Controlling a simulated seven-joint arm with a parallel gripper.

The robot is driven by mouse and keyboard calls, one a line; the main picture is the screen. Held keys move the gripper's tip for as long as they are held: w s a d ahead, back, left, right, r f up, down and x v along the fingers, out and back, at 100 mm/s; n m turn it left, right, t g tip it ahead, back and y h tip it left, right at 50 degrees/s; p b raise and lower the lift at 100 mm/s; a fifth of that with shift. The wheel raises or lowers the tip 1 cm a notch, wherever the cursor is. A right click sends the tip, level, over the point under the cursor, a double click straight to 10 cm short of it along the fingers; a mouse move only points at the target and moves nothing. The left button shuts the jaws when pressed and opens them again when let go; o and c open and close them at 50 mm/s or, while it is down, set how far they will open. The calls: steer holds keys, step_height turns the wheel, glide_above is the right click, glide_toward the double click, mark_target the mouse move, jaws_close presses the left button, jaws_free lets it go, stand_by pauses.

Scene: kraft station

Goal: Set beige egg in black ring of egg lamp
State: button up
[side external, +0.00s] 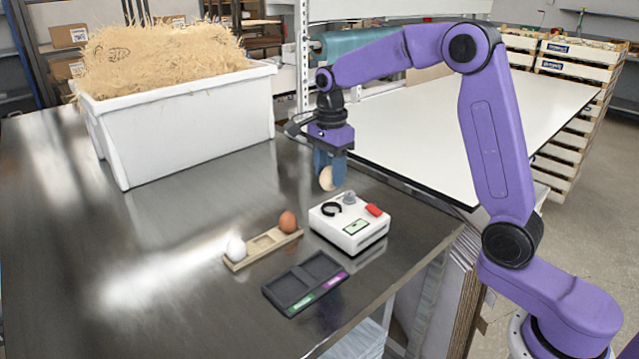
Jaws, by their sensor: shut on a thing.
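My gripper (328,172) points down and is shut on the beige egg (326,179), holding it in the air above the back of the egg lamp. The egg lamp (351,239) is a white box with a black ring (331,209) on its top left, a grey knob (349,197) at the back, a red part (374,210) at the right and a small greenish screen (355,227) in front. The black ring looks empty. The egg's upper part is hidden by the blue fingers.
A wooden holder (264,242) left of the lamp bears a white egg (236,249) and a brown egg (287,222), with an empty place between them. A dark two-part tray (305,282) lies in front. A white tub (190,130) of straw stands behind. The metal table's left side is clear.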

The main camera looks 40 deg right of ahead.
steer(key=shift+w+d+f, duration=0.15)
steer(key=shift+w+d, duration=0.2)
steer(key=shift+d, duration=0.45)
steer(key=shift+f, duration=2.7)
steer(key=shift+f, duration=0.7)
steer(key=o, duration=0.9)
steer(key=shift+r, duration=4)
